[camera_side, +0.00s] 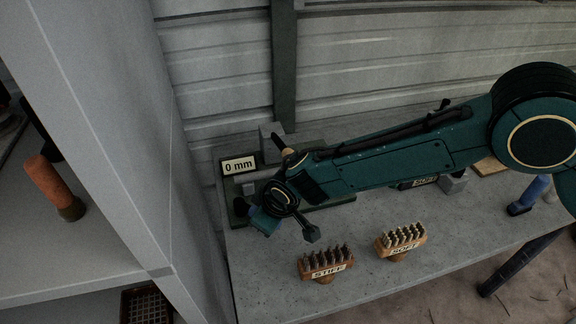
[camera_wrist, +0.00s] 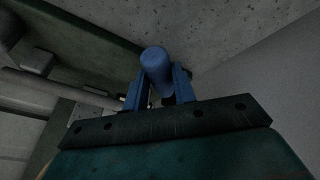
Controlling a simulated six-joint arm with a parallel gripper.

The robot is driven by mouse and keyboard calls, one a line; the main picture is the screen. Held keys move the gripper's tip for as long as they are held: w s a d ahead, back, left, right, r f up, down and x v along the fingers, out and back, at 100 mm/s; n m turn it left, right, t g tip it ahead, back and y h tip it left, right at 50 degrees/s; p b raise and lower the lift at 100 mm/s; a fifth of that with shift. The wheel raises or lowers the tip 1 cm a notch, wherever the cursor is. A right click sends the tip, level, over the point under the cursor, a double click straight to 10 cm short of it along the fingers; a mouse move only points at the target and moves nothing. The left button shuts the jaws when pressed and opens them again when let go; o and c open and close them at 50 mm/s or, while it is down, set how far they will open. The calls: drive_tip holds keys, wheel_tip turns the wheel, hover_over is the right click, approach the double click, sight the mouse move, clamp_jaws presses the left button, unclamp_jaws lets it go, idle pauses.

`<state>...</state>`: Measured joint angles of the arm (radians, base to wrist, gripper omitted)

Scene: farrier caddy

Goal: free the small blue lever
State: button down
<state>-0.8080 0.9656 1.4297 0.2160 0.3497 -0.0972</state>
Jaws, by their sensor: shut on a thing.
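The small blue lever (camera_wrist: 157,62) shows as a rounded blue peg in the wrist view, between the two blue fingers of my gripper (camera_wrist: 158,84). The fingers are shut on it, one on each side. In the side view my gripper (camera_side: 253,212) is at the left end of the bench, against the dark green fixture (camera_side: 224,180) with grey blocks and a "0 mm" sign (camera_side: 239,166). My wrist and gripper hide the lever there, and its lower end is hidden in the wrist view.
A brush marked STIFF (camera_side: 327,262) and a brush marked SOFT (camera_side: 401,241) lie bristles up on the grey bench (camera_side: 440,262). A blue-handled tool (camera_side: 530,195) is at the right. A shelf unit (camera_side: 100,130) stands close on the left.

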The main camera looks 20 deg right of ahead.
drive_tip(key=c, duration=1.1)
unclamp_jaws()
drive_tip(key=shift+r, duration=0.1)
drive_tip(key=v, duration=1.3)
drive_tip(key=shift+s+r, duration=0.15)
drive_tip(key=shift+r, duration=0.1)
